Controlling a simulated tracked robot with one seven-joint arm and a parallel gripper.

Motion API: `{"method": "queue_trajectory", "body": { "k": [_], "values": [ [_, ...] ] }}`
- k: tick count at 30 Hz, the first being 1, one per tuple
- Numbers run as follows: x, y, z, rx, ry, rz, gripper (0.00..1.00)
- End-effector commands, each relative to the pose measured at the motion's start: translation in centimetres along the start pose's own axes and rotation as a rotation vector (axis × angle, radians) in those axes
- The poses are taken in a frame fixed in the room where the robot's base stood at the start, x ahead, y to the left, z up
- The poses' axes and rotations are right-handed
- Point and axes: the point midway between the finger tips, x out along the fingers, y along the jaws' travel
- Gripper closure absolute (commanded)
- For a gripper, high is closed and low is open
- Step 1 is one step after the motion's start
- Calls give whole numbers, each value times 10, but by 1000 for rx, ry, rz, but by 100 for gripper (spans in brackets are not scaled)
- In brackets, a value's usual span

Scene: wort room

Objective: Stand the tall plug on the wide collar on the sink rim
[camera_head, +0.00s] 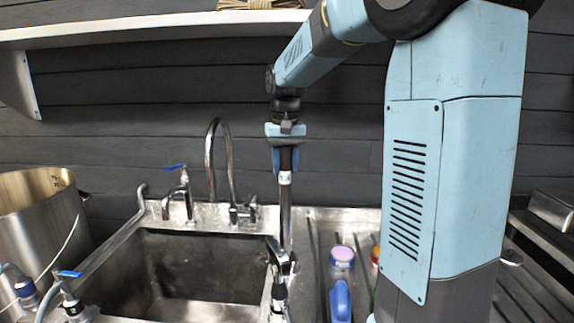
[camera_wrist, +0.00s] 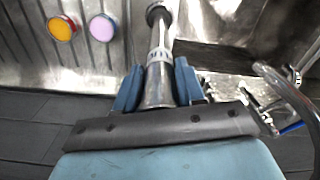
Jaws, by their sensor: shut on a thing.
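My gripper (camera_head: 285,170) is above the sink's right rim, pointing down. In the wrist view its two blue fingers (camera_wrist: 158,68) are shut on a tall, slim metal piece with a pale band, which I take for the tall plug (camera_head: 285,212). The plug hangs upright in the head view, and its lower end comes down close to chrome fittings (camera_head: 280,292) on the rim. In the wrist view the plug (camera_wrist: 159,38) runs away from the fingers to a wider dark end. I cannot pick out the wide collar for certain, nor tell whether the plug touches anything below.
The sink (camera_head: 190,262) lies to the left, with a curved tap (camera_head: 212,150) behind it. A pink-lidded jar (camera_head: 342,254) and a blue bottle (camera_head: 340,300) stand to the right. A large steel pot (camera_head: 40,230) is far left. A shelf (camera_head: 140,28) runs above.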

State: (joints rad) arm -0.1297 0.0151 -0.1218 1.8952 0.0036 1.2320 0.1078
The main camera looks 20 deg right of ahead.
Motion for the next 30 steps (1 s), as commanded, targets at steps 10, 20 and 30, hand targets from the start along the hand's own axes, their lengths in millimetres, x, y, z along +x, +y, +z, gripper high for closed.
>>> {"method": "queue_trajectory", "body": {
  "k": [10,20,30],
  "values": [
    [3,0,0,0,1,0,100],
    [8,0,0,0,1,0,100],
    [11,0,0,0,1,0,100]
  ]
}}
